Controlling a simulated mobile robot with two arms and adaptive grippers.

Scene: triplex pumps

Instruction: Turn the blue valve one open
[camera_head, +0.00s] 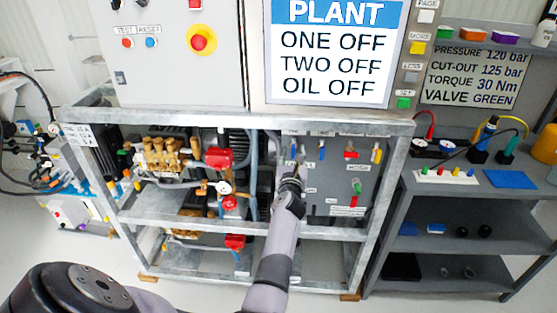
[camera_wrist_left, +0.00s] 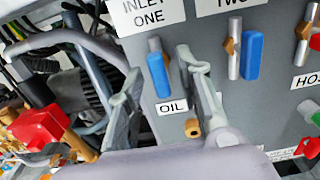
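The blue valve one handle (camera_wrist_left: 159,75) hangs roughly vertical below the "INLET ONE" label on the grey panel (camera_wrist_left: 275,105) in the left wrist view. My left gripper (camera_wrist_left: 157,72) is open, with one finger on each side of this handle in that view. I cannot tell whether either finger touches it. In the head view my left gripper (camera_head: 291,170) is at the panel inside the frame and partly covers that valve. A second blue handle (camera_wrist_left: 252,56) hangs below the "TWO" label, right of my fingers. My right gripper is not in view.
An "OIL" label (camera_wrist_left: 172,106) and a brass fitting (camera_wrist_left: 192,128) sit below valve one. The plant board (camera_head: 330,50) reads one off, two off, oil off. The grey metal frame (camera_head: 240,126) surrounds the pumps. Red valves (camera_head: 218,158) stand to the left.

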